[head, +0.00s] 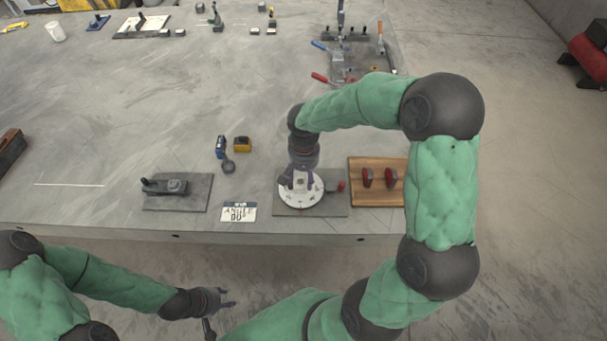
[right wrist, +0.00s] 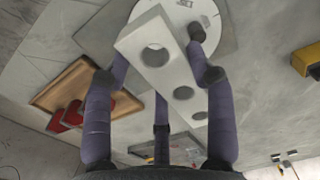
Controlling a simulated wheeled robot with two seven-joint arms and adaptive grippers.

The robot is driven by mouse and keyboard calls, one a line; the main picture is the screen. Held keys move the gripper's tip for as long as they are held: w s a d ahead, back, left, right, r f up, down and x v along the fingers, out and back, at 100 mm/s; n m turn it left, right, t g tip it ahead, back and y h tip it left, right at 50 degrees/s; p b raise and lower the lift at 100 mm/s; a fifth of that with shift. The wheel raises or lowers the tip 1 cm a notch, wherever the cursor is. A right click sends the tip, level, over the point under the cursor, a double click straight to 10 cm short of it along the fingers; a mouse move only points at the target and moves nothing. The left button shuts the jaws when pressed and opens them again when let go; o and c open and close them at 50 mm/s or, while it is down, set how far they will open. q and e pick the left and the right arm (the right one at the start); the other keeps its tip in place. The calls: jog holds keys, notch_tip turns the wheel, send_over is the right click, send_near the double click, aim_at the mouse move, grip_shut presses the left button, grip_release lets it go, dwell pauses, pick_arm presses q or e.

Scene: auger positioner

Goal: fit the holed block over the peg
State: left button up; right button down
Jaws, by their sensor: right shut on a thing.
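The holed block (right wrist: 165,62) is a pale grey bar with a large hole and smaller holes along it. My right gripper (right wrist: 160,62) is shut on it, one finger on each side; it also shows in the head view (head: 300,180). The gripper points down over a white round dial (head: 301,198) on a grey base plate (head: 338,205). The dial (right wrist: 215,14) shows beyond the block in the right wrist view. I cannot make out the peg; the block and fingers hide part of the dial. My left gripper (head: 226,298) is open and empty, off the table's front edge.
A wooden board with red-topped pieces (head: 367,178) stands right of the dial. A label card (head: 238,212) and a dark plate with a fixture (head: 178,187) lie to the left. Blue and yellow items (head: 242,144) lie behind. Clamps (head: 340,60) stand at the back.

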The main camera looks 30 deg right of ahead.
aim_at(304, 176)
jog(key=shift+w+f+b, duration=0.1)
jog(key=shift+f+b, duration=2.05)
jog(key=shift+f, duration=0.65)
jog(key=shift+f+b, duration=1.25)
jog(key=shift+f, duration=0.2)
dwell(0.3)
jog(key=c, duration=0.6)
grip_release()
jog(key=shift+o, duration=1.3)
jog(key=shift+s+f, duration=0.1)
jog(key=shift+s, duration=0.1)
notch_tip(304, 176, up, 12)
jog(key=shift+w+r, duration=0.1)
